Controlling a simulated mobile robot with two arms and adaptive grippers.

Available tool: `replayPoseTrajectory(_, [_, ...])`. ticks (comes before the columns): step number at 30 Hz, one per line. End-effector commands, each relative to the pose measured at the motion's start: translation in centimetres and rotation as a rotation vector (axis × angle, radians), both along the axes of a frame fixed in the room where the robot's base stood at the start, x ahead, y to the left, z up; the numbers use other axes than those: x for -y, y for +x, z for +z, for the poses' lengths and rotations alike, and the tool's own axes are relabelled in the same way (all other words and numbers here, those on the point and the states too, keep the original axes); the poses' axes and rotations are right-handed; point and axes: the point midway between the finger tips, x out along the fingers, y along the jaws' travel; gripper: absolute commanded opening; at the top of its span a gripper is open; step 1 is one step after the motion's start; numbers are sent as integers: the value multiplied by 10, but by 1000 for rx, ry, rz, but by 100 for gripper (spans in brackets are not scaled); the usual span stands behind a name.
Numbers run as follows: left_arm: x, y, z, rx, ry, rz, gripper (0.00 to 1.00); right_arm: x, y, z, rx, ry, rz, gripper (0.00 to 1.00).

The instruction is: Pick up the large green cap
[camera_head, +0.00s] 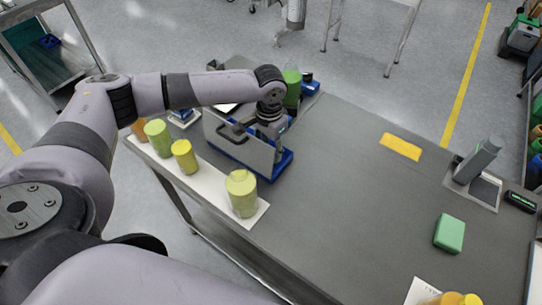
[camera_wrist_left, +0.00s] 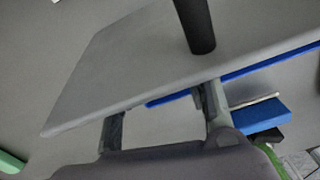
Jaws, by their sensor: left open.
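My left gripper (camera_head: 270,122) hangs over the grey plate (camera_head: 238,140) of a blue-edged device. In the left wrist view my left gripper (camera_wrist_left: 163,103) is open, its two fingers apart with nothing held between them; whether they touch the plate I cannot tell. A large pale yellow-green cylinder (camera_head: 242,193) stands at the near end of a white strip, apart from the gripper. A smaller light green cylinder (camera_head: 157,138) stands farther left on that strip. A green object (camera_head: 292,88) behind my left wrist is partly hidden. Which one is the large green cap I cannot tell for sure.
A yellow cylinder (camera_head: 184,156) and an orange one (camera_head: 139,129) share the white strip (camera_head: 207,191). A dark handle (camera_wrist_left: 197,25) rises from the plate. A green block (camera_head: 449,233), a yellow pad (camera_head: 401,146) and a grey device (camera_head: 478,160) lie right. The middle tabletop is clear.

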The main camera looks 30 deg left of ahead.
Motion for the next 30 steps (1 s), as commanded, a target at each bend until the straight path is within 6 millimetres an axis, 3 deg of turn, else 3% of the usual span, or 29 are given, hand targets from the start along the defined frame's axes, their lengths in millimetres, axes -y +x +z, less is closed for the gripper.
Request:
replayPoseTrajectory(4, [-1,2,-22,-4,1,-1,44,0,1,9,1,0,0,50])
replayPoseTrajectory(9, [-1,2,-34,0,1,-1,44,-1,1,10,2,1,-1,50])
replayPoseTrajectory(15, [-1,2,-35,0,1,-1,44,-3,1,9,2,4,-2,50])
replayPoseTrajectory(24, [-1,2,-35,0,1,-1,25,-4,1,9,2,5,-3,50])
replayPoseTrajectory(30, [-1,2,-35,0,1,-1,25,-4,1,9,2,5,-3,50])
